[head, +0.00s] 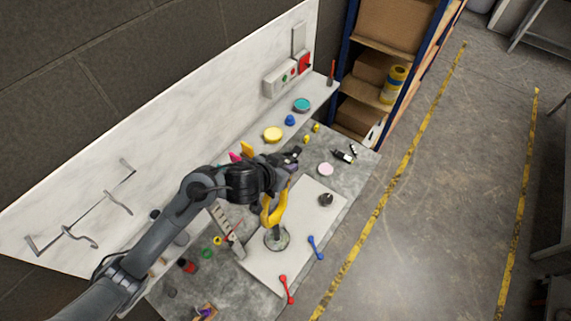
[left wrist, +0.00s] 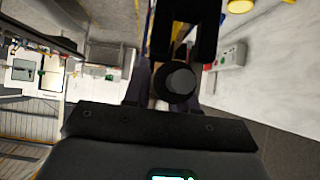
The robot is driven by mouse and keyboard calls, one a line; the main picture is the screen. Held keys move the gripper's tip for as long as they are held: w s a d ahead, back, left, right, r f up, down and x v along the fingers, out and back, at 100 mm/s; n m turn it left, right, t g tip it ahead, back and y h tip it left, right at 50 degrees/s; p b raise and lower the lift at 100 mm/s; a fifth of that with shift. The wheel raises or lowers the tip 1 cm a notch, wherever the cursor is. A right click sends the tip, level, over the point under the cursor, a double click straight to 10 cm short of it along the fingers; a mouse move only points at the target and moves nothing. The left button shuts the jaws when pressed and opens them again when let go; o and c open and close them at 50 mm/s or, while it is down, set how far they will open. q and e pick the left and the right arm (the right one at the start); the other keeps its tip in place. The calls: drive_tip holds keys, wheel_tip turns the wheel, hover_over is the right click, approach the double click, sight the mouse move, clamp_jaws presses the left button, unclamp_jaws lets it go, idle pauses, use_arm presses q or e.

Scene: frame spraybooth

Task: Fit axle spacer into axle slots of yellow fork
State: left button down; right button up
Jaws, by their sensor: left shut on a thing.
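The yellow fork (head: 277,208) stands upright on a round-based stand (head: 277,239) on a white board, its upper part close to my left gripper. My left gripper (head: 292,161) is above the fork at the end of the arm coming in from the left. It is shut on a small part. In the left wrist view a dark round piece with a grey end (left wrist: 180,82) shows between dark gripper parts; it looks like the axle spacer, seen end-on. The slots are too small and partly hidden, so I cannot tell whether the piece touches them. My right gripper is not in view.
A pink disc (head: 325,169) lies behind. The wall ledge holds a yellow tin (head: 273,134) and a teal tin (head: 301,105).

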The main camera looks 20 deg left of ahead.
use_arm(q)
drive_tip(key=shift+f+b, duration=0.7)
drive_tip(key=shift+f, duration=0.4)
drive_tip(key=c, duration=0.8)
unclamp_jaws()
drive_tip(key=shift+r, duration=0.1)
drive_tip(key=p+v, duration=0.4)
drive_tip(key=v, duration=0.5)
drive_tip(key=shift+s+r+p, duration=0.15)
drive_tip(key=shift+r+p, duration=0.05)
drive_tip(key=shift+p, duration=0.2)
drive_tip(key=shift+s+a+r, duration=0.25)
drive_tip(key=shift+s+r, duration=0.05)
drive_tip(key=shift+s, duration=0.25)
